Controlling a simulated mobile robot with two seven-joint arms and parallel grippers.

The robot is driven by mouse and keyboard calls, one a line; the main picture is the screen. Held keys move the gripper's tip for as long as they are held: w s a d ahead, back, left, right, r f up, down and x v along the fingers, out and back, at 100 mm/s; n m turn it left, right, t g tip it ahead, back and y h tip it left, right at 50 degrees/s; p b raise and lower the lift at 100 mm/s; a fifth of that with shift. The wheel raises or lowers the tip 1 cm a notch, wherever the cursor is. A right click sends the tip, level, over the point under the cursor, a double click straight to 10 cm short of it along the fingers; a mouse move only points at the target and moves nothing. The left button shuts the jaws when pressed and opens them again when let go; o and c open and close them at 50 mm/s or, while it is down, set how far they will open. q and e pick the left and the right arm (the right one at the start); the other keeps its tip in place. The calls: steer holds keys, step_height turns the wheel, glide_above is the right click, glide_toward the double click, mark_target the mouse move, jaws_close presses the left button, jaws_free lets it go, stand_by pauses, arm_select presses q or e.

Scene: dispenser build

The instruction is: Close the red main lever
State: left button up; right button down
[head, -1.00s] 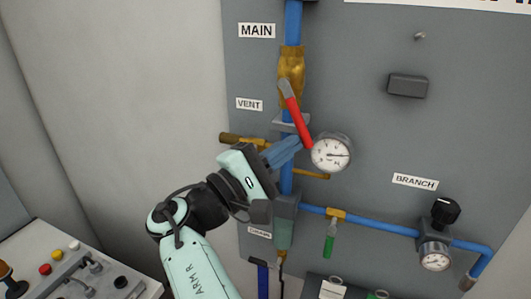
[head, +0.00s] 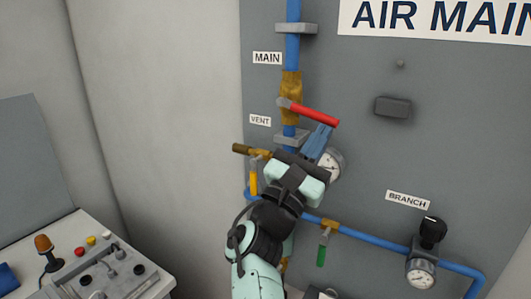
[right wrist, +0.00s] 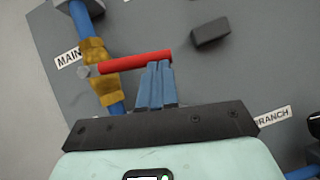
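The red main lever (head: 314,114) sits on the brass main valve (head: 291,88) on the blue vertical pipe. It points right and slightly down in the head view, across the pipe. In the right wrist view the lever (right wrist: 137,61) also lies across the pipe. My right gripper (head: 322,130) is just below the lever's outer half. Its blue fingers (right wrist: 158,66) are together with nothing visible between them, and their tips appear to meet the lever's underside near its free end. My left gripper is not in view.
A pressure gauge (head: 331,163) is close behind and right of my right gripper. The vent valve (head: 242,149) with a yellow handle (head: 253,180) is at lower left. A dark box (head: 393,107) sits on the panel to the right. A control console (head: 100,268) stands at lower left.

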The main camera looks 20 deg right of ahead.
steer(key=shift+s+d+r, duration=0.1)
steer(key=shift+d+r, duration=0.05)
steer(key=shift+r, duration=0.35)
steer(key=shift+s+d+r, duration=0.1)
steer(key=shift+r, duration=0.45)
